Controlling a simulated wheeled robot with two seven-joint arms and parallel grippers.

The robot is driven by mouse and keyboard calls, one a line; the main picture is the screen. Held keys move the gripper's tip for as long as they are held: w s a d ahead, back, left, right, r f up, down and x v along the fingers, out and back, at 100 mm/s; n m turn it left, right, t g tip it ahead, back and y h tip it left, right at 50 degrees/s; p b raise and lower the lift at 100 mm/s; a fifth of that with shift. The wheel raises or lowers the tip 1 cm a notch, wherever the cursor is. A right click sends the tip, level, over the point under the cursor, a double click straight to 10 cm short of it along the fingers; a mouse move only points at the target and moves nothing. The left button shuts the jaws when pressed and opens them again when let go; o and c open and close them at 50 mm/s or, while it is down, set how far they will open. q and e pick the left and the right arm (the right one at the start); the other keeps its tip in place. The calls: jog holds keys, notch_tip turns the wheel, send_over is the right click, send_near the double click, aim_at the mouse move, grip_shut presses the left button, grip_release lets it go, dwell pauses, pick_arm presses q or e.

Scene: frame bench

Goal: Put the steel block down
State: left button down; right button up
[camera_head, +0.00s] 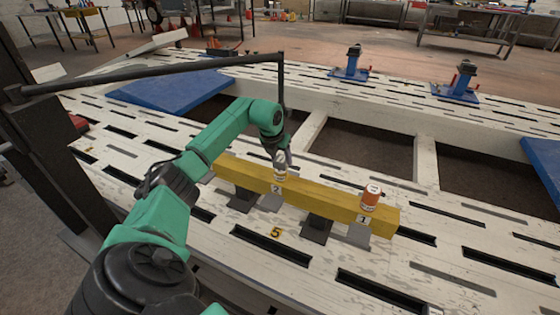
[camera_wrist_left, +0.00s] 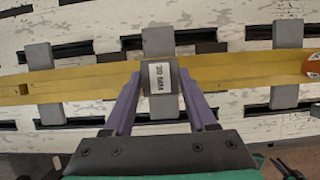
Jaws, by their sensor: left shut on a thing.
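The steel block (camera_wrist_left: 159,78) is a small grey block with a white printed label. It sits between the purple-grey fingers of my left gripper (camera_wrist_left: 160,88) in the left wrist view, over the yellow beam (camera_wrist_left: 225,75). In the head view the block (camera_head: 280,166) is at the beam's (camera_head: 318,197) left part, just above the label marked 2 (camera_head: 277,189). My left gripper (camera_head: 284,154) is shut on it from above. I cannot tell whether the block touches the beam. My right gripper is not in view.
An orange can (camera_head: 371,196) stands on the beam near the label marked 1 (camera_head: 363,219). The beam rests on dark and grey supports on a slotted white frame bench (camera_head: 455,250). Blue stands (camera_head: 458,85) are at the back right. The beam between block and can is clear.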

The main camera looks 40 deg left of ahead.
pick_arm(q)
jog(key=shift+s+f, duration=0.1)
jog(key=shift+f, duration=0.65)
jog(key=shift+c, duration=1)
grip_release()
jog(key=shift+s, duration=0.1)
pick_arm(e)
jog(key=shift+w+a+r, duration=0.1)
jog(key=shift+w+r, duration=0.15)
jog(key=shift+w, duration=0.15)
pick_arm(q)
jog(key=shift+r, duration=0.3)
jog(key=s+d+p, duration=0.3)
jog(key=s, duration=0.9)
jog(key=shift+d+r+p, duration=0.3)
jog(key=shift+d+p, duration=0.05)
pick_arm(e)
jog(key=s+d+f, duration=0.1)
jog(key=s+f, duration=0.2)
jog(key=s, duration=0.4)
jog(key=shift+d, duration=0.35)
